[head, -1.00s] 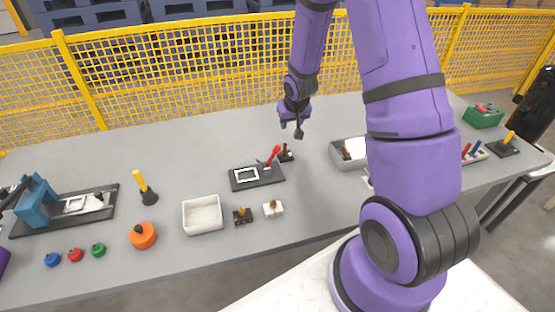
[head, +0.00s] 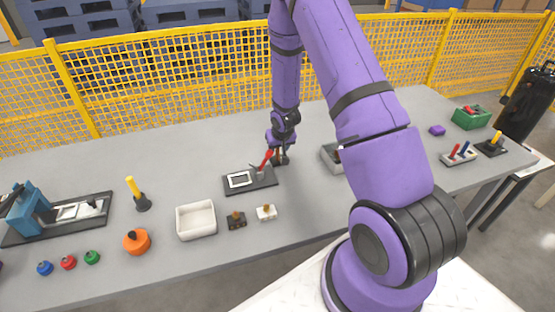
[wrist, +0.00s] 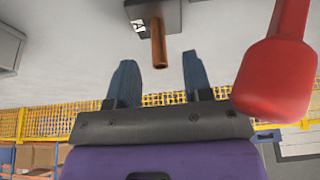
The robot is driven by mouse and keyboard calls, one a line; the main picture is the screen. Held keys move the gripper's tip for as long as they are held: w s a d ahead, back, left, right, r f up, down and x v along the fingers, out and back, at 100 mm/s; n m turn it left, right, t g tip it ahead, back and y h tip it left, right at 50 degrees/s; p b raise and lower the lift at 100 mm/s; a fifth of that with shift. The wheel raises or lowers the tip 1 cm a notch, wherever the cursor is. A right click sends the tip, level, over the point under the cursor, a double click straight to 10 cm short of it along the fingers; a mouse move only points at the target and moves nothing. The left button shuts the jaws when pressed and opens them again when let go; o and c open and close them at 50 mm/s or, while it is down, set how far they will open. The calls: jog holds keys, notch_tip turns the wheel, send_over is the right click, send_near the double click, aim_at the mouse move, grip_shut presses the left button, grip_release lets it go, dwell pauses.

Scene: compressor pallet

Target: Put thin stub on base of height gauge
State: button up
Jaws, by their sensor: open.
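A thin copper-brown stub (wrist: 159,45) stands out of a small dark block (wrist: 172,14) in the wrist view. My gripper (wrist: 160,72) is open, with its two dark fingers apart and the stub's free end in line with the gap between them. Nothing is held. In the head view my gripper (head: 279,150) is low over the table, just beside the red-handled fixture, and partly covers the stub and its block. I cannot tell for certain which thing is the height gauge; a blue upright device (head: 30,210) on a long black base (head: 95,227) stands at far left.
A red handle (wrist: 275,75) is close on the right in the wrist view; it belongs to the black plate (head: 235,190) with a white frame. A white tray (head: 196,233), two small blocks with brass pegs and an orange knob (head: 136,242) stand nearer the front. A grey bin (head: 328,155) is to the right.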

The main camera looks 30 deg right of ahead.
aim_at(277, 153)
jog(key=shift+x, duration=2.3)
grip_shut()
